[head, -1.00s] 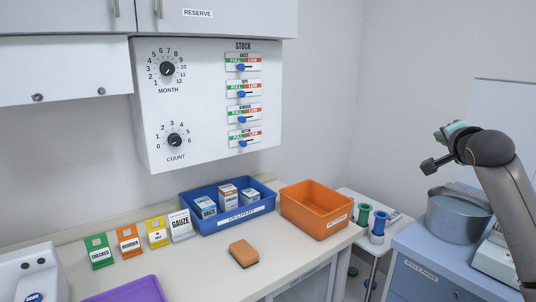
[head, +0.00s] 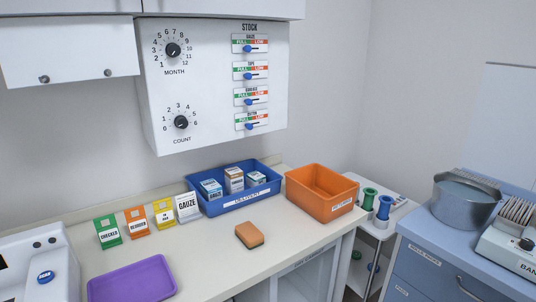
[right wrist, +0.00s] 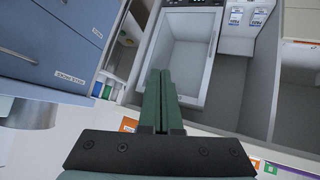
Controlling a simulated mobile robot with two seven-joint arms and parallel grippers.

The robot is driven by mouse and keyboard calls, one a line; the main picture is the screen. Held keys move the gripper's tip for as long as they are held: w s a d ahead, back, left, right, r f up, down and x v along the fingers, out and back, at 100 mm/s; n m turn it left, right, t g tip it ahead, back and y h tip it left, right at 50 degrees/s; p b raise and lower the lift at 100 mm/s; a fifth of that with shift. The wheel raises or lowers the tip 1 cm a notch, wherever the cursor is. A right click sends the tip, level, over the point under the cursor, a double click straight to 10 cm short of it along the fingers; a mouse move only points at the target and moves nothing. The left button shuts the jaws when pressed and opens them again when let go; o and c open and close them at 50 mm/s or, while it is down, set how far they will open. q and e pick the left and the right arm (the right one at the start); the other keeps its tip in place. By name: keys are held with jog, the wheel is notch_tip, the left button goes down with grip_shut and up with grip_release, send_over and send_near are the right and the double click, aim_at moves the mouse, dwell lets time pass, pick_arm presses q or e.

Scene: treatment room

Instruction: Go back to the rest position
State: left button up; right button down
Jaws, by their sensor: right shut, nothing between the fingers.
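My right gripper (right wrist: 160,98) shows in the right wrist view, its two green fingers together and empty. An open grey compartment (right wrist: 188,62) lies beyond the fingertips, and nothing touches them. Neither gripper shows in the head view now, and my left gripper is in no current view.
The counter holds a blue delivery bin (head: 243,202) with several boxes, an orange bin (head: 322,205), a sponge (head: 249,235), a purple tray (head: 131,281) and several label cards (head: 137,221). A blue cabinet (head: 431,262) with a metal pot (head: 465,200) stands at right.

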jog(key=s+a+f+n+g+y, duration=0.1)
jog(key=s+f+n, duration=0.1)
jog(key=s, duration=0.4)
jog(key=s+a+f+n+g, duration=0.1)
jog(key=s+a+f, duration=0.15)
jog(key=s, duration=0.45)
jog(key=a+m+t, duration=0.1)
jog(key=a+m, duration=0.3)
jog(key=a, duration=0.6)
jog(key=shift+w+a+r+m+y, duration=0.2)
jog(key=shift+a+m+y, duration=0.1)
jog(key=shift+a+y, duration=0.1)
